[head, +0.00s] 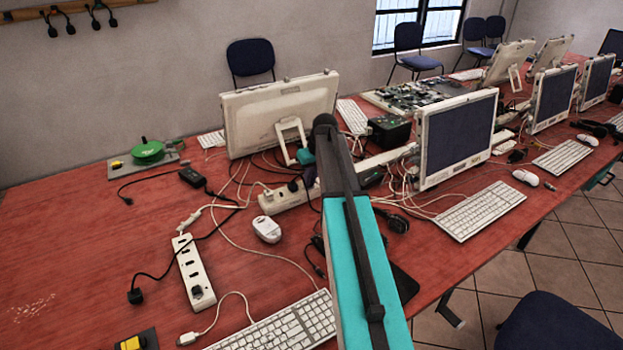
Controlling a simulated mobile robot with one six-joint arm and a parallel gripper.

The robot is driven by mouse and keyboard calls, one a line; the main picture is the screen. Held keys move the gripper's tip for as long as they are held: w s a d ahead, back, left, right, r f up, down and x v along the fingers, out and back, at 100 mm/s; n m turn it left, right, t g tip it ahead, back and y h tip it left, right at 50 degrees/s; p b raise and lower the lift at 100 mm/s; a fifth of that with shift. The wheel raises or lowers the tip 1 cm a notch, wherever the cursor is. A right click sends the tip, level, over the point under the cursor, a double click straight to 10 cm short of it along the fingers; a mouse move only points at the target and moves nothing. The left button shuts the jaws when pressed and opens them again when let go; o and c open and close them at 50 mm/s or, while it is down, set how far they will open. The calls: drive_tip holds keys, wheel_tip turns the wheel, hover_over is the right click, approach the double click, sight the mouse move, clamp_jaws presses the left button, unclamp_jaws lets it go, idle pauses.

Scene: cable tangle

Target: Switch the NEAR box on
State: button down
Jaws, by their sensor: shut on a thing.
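Two white socket boxes lie on the red table. The nearer box (192,266) lies at left front, with several dark sockets in a row and a round dark part at its front end. I cannot tell if it is on. The farther box (275,203) lies at the middle, partly hidden by dark things and cables. My teal and black arm reaches over the table from the bottom. My gripper (300,181) is small and mostly hidden beside the arm at the farther box. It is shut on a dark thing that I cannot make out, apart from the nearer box.
A black plug (135,296) on a cable lies left of the nearer box. A white mouse (267,229), a keyboard (285,325), a monitor (278,112) and a green reel (147,151) stand around. Loose cables tangle in the middle.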

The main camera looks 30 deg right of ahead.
drive_tip(key=shift+a+f, duration=0.25)
drive_tip(key=shift+a, duration=0.25)
drive_tip(key=shift+w+d+r+p, duration=0.1)
drive_tip(key=shift+w+r+p, duration=0.1)
drive_tip(key=shift+r+p, duration=0.5)
drive_tip(key=v, duration=0.1)
drive_tip(key=p+v, duration=0.1)
drive_tip(key=v, duration=0.1)
drive_tip(key=shift+w+d, duration=0.2)
drive_tip(key=shift+w, duration=0.1)
drive_tip(key=d+b+v, duration=0.1)
drive_tip(key=v, duration=0.9)
drive_tip(key=shift+s+d+r+p, duration=0.1)
drive_tip(key=shift+d+r+p, duration=0.1)
drive_tip(key=shift+p, duration=0.15)
